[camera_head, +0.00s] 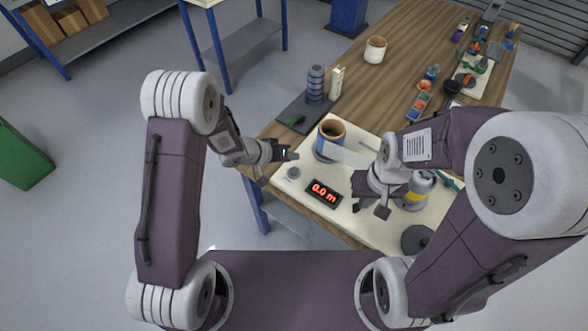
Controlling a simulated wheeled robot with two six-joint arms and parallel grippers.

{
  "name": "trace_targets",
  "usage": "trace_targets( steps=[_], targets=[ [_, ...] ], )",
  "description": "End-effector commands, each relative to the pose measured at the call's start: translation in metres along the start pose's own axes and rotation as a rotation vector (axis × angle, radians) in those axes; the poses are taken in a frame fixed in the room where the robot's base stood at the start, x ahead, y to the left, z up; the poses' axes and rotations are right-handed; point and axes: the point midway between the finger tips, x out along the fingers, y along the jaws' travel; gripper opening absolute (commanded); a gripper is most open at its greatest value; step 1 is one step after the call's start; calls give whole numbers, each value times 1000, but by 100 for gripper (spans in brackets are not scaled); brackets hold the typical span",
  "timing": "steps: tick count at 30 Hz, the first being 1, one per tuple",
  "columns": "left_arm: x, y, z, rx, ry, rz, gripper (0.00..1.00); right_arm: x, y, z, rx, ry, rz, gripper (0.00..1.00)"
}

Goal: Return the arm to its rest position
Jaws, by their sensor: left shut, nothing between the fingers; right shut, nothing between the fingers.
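My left arm comes in from the left, and my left gripper (291,154) hangs over the near left edge of the cream board (302,197), with nothing in it. It is shut. My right gripper (370,211) is above the board's middle, right of the display, and it is shut with nothing in it. My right arm covers part of the board and what stands behind it. A black display (325,193) with red digits reading about "0.0 m" lies on the board between the grippers.
A blue and orange roll (331,131) stands on the board, with a pale strip beside it. A dark tray (296,118) bears a grey ribbed stack (315,85). A white cup (375,49) and several small items stand farther back on the wooden table (398,80). A green bin (22,150) is at left.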

Motion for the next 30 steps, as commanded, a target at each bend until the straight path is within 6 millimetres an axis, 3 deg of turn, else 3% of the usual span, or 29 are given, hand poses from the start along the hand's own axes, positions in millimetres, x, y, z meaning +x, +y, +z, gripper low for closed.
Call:
trace_targets(
  steps=[14,17,20,21,24,26,27,30],
  targets=[
    [0,0,0,0,0,0,0,0,0,0,0,0,0,0],
    [-7,2,-13,9,28,-1,0,0,0,0,0,0,0,0],
    [-37,16,-55,43,124,-2,0,0,0,0,0,0,0,0],
    [-59,20,-76,26,186,-23,0,0,0,0,0,0,0,0],
    [-122,-2,-102,-47,303,-211,0,0,0,0,0,0,0,0],
    [-162,-25,-91,-95,308,-370,0,0,0,0,0,0,0,0],
    [-185,-40,-70,-130,273,-470,0,0,0,0,0,0,0,0],
    [-218,-58,1,-206,84,-621,0,0,0,0,0,0,0,0]
  ],
)
